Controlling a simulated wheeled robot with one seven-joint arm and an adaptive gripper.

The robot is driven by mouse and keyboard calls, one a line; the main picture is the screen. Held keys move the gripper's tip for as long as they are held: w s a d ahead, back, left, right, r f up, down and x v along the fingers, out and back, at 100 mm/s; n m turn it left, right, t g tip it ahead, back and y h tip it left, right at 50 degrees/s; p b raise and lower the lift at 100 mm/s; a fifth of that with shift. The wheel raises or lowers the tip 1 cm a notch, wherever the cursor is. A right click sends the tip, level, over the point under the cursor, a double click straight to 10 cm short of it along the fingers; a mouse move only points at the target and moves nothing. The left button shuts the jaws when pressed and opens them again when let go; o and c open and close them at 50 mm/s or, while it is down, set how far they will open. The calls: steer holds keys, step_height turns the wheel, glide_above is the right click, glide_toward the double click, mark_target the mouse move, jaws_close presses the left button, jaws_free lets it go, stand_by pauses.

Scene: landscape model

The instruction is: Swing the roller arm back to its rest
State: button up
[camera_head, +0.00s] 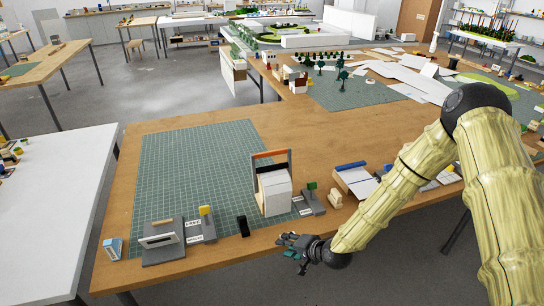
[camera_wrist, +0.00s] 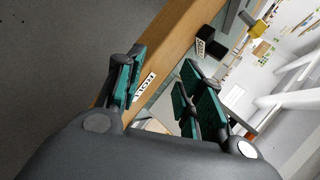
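In the head view a dark upright frame with an orange top bar (camera_head: 270,154) stands around a white block (camera_head: 275,192) near the table's front edge. It looks like the roller arm, though I cannot be sure. A grey plate with a green knob (camera_head: 311,187) and a small label stands just right of it. My gripper (camera_head: 300,248) is in front of and below this station, at the table edge, apart from it. In the wrist view my gripper (camera_wrist: 160,92) is open and empty, and a label reading "ROLL" (camera_wrist: 146,88) shows between its fingers. The arm's joint is hidden.
A second grey station (camera_head: 163,252) with a yellow knob (camera_head: 205,212) stands left on the green cutting mat (camera_head: 190,160). A small black block (camera_head: 243,226) lies between the stations. Blue-edged sheets (camera_head: 355,180) and a small wooden piece (camera_head: 335,200) lie to the right.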

steer(key=w+r+m+t+y, duration=0.2)
steer(key=w+r+t, duration=0.1)
steer(key=w+r, duration=0.8)
steer(key=m+t+y+p, duration=0.1)
glide_toward(273, 154)
steer(key=shift+p+x, duration=2.15)
steer(key=shift+x, duration=3.4)
jaws_close()
